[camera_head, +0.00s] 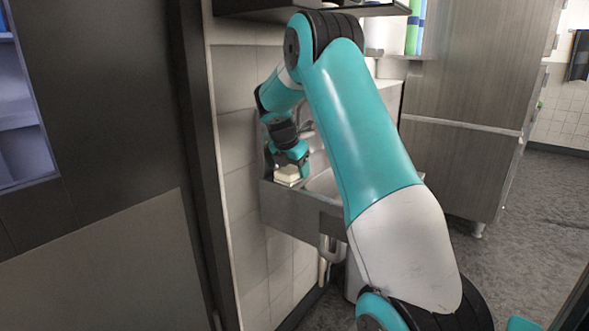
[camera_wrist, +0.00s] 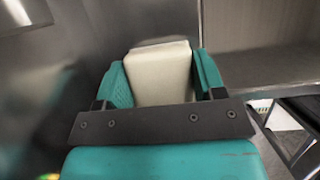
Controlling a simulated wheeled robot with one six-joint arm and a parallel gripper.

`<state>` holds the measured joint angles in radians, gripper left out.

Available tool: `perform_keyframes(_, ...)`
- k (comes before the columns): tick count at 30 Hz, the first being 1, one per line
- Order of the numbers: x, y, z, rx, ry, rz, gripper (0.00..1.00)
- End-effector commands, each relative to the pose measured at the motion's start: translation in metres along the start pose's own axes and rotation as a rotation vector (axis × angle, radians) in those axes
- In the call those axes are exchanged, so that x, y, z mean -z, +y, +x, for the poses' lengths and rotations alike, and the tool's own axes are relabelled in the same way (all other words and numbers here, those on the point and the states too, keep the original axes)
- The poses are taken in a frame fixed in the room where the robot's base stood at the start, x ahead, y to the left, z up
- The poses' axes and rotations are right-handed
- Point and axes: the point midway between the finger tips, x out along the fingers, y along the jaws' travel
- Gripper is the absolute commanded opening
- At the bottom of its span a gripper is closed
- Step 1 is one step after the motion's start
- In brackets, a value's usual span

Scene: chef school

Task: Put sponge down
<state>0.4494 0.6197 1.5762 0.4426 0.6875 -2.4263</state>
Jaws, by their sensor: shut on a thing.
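The sponge (camera_wrist: 160,74) is a pale cream block. In the wrist view it sits between the two teal fingers of my gripper (camera_wrist: 160,85), which is shut on it. In the head view my gripper (camera_head: 290,165) points down at the left end of a metal sink (camera_head: 305,200) on the wall. The sponge also shows there, below the fingers (camera_head: 287,174), at the sink's rim. I cannot tell whether the sponge touches the sink's surface. My own arm hides part of the sink.
A tiled wall (camera_head: 238,150) stands left of the sink. A tall steel cabinet (camera_head: 465,110) stands to the right. A shelf (camera_head: 300,8) hangs above. A dark panel (camera_head: 95,120) fills the left foreground. The grey floor (camera_head: 545,200) is open at the right.

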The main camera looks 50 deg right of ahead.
Motion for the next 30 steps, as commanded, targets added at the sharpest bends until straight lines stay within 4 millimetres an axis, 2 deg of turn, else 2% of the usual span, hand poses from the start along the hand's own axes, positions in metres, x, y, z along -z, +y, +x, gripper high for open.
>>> perform_keyframes(2,0.001,0.0,0.002,0.001,0.001,0.0,0.41)
perform_keyframes(3,0.001,0.0,0.002,0.001,0.001,0.0,0.7)
perform_keyframes(6,0.001,0.0,0.002,0.001,0.001,0.0,0.89)
perform_keyframes(14,0.001,0.0,0.001,0.0,0.0,0.0,0.89)
perform_keyframes(17,-0.001,0.0,-0.006,-0.001,-0.001,0.0,0.89)
perform_keyframes(20,-0.001,0.001,-0.023,-0.002,-0.002,0.0,0.89)
perform_keyframes(30,-0.001,0.001,-0.096,-0.001,0.0,-0.001,0.89)
